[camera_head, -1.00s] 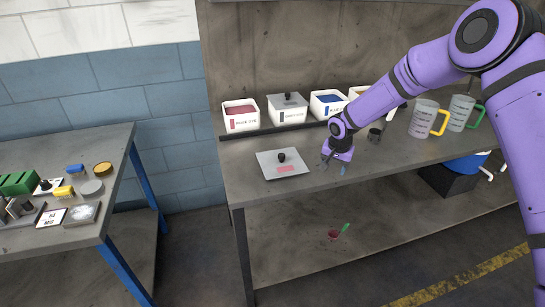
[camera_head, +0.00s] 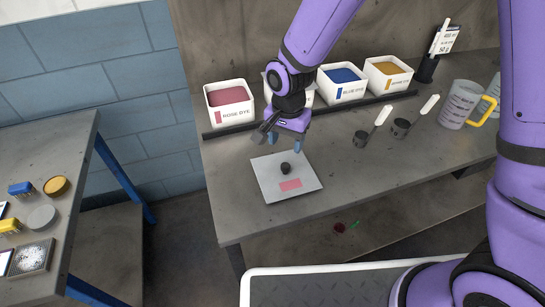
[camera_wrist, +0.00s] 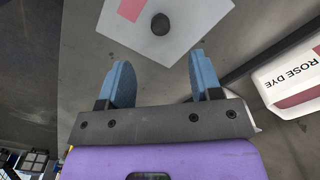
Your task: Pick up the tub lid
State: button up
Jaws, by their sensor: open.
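The tub lid (camera_head: 265,178) is a flat grey square plate with a dark round knob (camera_head: 285,168) in its middle and a pink label (camera_head: 290,185). It lies flat on the bench near its front left edge. In the wrist view the lid (camera_wrist: 190,22) shows at the top, ahead of the fingers. My gripper (camera_head: 283,146) is above and just behind the lid, with its blue fingers pointing down. In the wrist view my gripper (camera_wrist: 160,80) is open with nothing between the fingers, and the knob is beyond the fingertips, apart from them.
White tubs stand along the bench's back: rose dye (camera_head: 230,104), one behind my gripper, blue dye (camera_head: 343,83) and orange dye (camera_head: 388,73). Two dark cups with scoops (camera_head: 361,138) and clear jugs (camera_head: 459,104) stand to the right. A side table (camera_head: 75,150) is at left.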

jog(key=shift+a+f, duration=0.1)
jog(key=shift+f, duration=0.2)
send_over(285, 165)
notch_tip(285, 165, down, 4)
jog(key=shift+s+a+f, duration=0.15)
jog(key=shift+f, duration=0.05)
jog(key=shift+d+f, duration=0.2)
jog(key=shift+f, duration=2.65)
jog(key=c, duration=1)
